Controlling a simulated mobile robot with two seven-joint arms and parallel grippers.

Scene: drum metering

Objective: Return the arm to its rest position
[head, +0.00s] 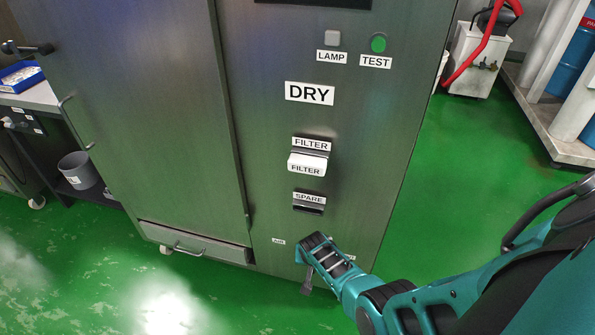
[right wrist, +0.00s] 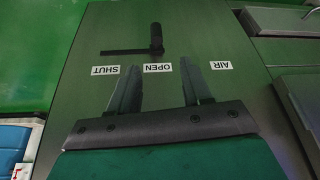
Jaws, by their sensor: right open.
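My right arm reaches in from the right in the head view, and its gripper end (head: 310,255) is in front of the lower part of the metal cabinet (head: 340,220). In the right wrist view the gripper (right wrist: 158,72) is open, with nothing between its two fingers. A black lever handle (right wrist: 152,42) on the panel lies beyond the fingertips, apart from them. The labels AIR (right wrist: 220,65), OPEN (right wrist: 157,68) and SHUT (right wrist: 106,70) appear upside down there. My left gripper is not in view.
A bench with a grey bin (head: 78,170) stands at left. A pallet (head: 545,125) with a blue drum is at right. Green floor (head: 465,160) is clear between cabinet and pallet.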

